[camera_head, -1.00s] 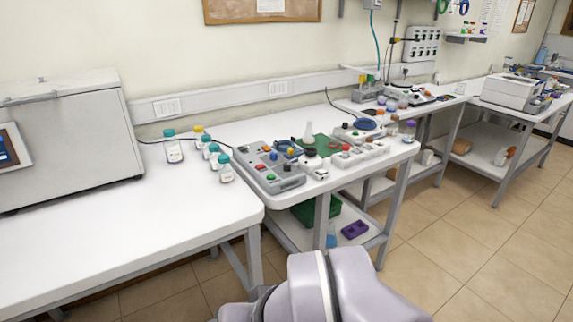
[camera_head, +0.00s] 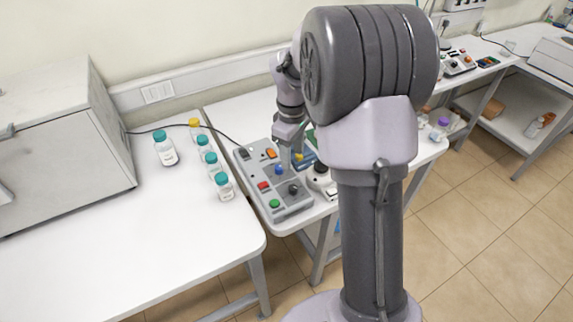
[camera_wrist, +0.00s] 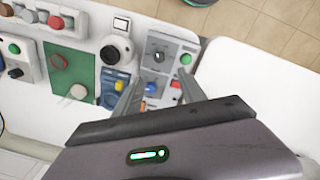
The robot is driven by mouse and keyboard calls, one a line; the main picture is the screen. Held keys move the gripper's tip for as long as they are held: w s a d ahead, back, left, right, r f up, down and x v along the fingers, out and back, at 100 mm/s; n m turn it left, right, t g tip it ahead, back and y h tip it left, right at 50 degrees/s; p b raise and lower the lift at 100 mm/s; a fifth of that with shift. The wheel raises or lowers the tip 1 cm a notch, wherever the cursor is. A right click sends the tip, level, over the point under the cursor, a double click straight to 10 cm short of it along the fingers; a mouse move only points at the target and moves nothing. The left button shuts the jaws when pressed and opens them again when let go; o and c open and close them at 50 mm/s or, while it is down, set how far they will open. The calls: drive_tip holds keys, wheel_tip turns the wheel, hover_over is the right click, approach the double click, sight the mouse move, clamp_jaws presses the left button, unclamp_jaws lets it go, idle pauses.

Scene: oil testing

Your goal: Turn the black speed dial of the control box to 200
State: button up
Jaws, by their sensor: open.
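The grey control box (camera_head: 250,166) sits on the white bench in the head view, carrying coloured buttons and a black dial (camera_head: 293,189) near its right edge. In the wrist view the box (camera_wrist: 146,32) shows the black dial (camera_wrist: 158,57) on a dark square face, with a blue button (camera_wrist: 150,88) and a green button (camera_wrist: 186,58) nearby. My gripper (camera_wrist: 160,75) is open and empty, its fingers apart on either side of the blue button in the picture. In the head view my gripper (camera_head: 286,160) is above the box. The dial's scale is too small to read.
Several bottles with teal caps (camera_head: 204,141) and a yellow-capped one (camera_head: 195,124) stand left of the box. A round black-topped device (camera_wrist: 115,50) is close beside the box. A blue device (camera_wrist: 112,84) is near the left finger. My arm hides part of the bench.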

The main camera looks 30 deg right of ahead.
sight(293, 187)
drive_tip(key=f+b, duration=0.1)
drive_tip(key=f, duration=0.3)
drive_tip(key=f+b, duration=0.1)
drive_tip(key=f, duration=0.4)
drive_tip(key=f+b, duration=0.1)
drive_tip(key=f, duration=0.4)
drive_tip(key=shift+w+d+f, duration=0.25)
drive_tip(key=shift+d, duration=0.05)
clamp_jaws()
